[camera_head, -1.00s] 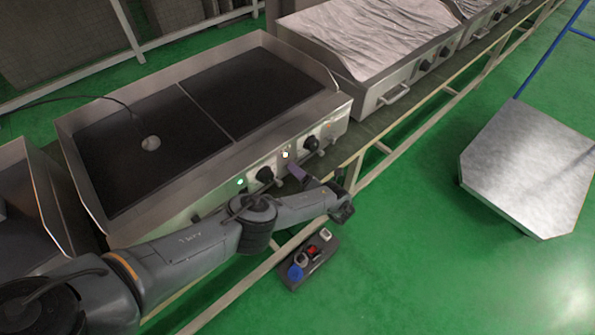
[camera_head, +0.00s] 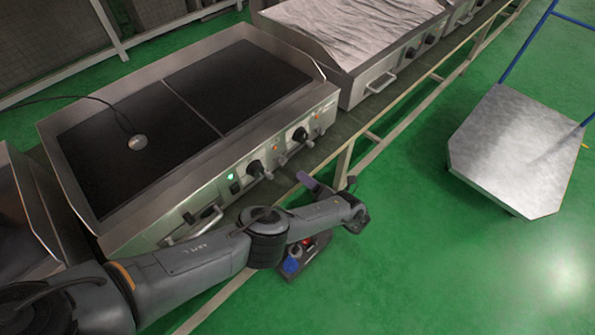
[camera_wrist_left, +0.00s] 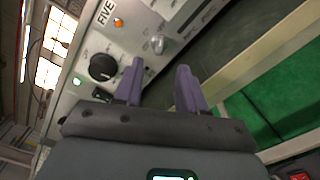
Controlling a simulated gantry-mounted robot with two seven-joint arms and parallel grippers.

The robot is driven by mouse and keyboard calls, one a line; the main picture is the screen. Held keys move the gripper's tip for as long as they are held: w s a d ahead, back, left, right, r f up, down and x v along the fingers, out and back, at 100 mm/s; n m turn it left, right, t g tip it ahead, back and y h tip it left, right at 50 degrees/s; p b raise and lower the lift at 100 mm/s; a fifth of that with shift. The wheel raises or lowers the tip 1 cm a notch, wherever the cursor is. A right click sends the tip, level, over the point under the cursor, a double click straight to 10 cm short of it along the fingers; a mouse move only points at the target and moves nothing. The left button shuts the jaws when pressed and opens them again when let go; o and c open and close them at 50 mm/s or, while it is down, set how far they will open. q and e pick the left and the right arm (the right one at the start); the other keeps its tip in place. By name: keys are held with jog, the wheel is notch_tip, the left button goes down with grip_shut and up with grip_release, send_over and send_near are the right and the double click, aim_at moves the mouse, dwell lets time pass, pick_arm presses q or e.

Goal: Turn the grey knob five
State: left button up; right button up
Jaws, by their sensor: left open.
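A grey knob (camera_wrist_left: 157,45) sticks out of the steel front panel in the left wrist view, near the printed word FIVE (camera_wrist_left: 105,12). In the head view the small grey knob (camera_head: 282,160) sits right of a black knob (camera_head: 255,168). My left gripper (camera_head: 330,183) is open and empty in front of the panel, a little right of the grey knob and apart from it. Its two purple fingers (camera_wrist_left: 160,77) point toward the panel in the left wrist view, with the grey knob beyond the gap between their tips.
The black knob (camera_wrist_left: 103,67) is left of the fingers. An orange lamp (camera_wrist_left: 118,22) and a lit green lamp (camera_wrist_left: 77,82) are on the panel. A metal cart (camera_head: 520,150) stands right on open green floor.

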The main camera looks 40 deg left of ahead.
pick_arm(q)
jog(key=shift+s+d, duration=0.15)
jog(key=shift+d, duration=0.85)
